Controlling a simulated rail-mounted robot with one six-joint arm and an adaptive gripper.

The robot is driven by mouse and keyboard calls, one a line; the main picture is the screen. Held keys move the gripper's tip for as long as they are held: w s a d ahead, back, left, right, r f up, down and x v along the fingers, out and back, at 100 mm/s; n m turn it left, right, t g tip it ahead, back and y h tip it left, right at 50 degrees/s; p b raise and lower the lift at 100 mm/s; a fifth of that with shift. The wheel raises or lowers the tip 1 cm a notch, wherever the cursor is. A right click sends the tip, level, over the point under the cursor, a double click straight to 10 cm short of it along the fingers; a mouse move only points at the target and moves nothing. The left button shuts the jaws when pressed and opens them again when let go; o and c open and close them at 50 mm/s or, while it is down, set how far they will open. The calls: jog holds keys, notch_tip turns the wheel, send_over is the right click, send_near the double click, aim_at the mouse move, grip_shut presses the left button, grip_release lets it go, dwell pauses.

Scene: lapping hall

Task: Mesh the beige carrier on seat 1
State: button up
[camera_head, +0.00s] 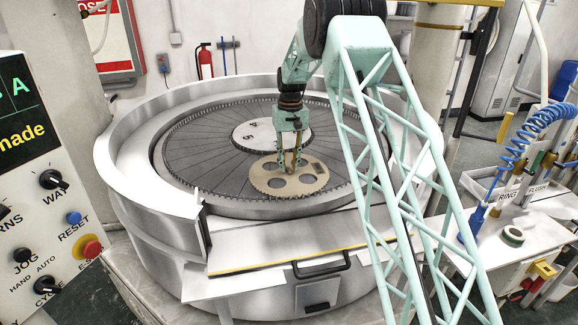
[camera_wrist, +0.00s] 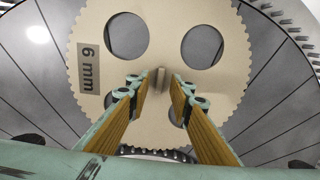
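The beige carrier (camera_head: 262,182) is a flat toothed disc with several round holes, at the front of the round grey lapping plate (camera_head: 190,160). In the wrist view the carrier (camera_wrist: 165,30) bears a dark "6 mm" label and fills the upper middle. A small upright tab (camera_wrist: 159,78) stands near its middle. My gripper (camera_wrist: 161,82) points down over the carrier. Its two fingers stand apart on either side of the tab, with a visible gap. Whether the carrier lies fully flat, and whether its teeth engage the pins, I cannot tell.
A ring of pins (camera_wrist: 290,30) edges the plate, and dark inner pins (camera_wrist: 155,153) show below the carrier. The pale centre disc (camera_head: 245,137) bears numbers 4 and 5. A high metal rim (camera_head: 130,165) surrounds the plate. A control panel stands left, a side bench right.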

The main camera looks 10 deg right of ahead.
notch_tip(320, 180, up, 12)
jog(key=shift+f, duration=0.2)
dwell(0.4)
jog(key=shift+d, duration=0.1)
dwell(0.6)
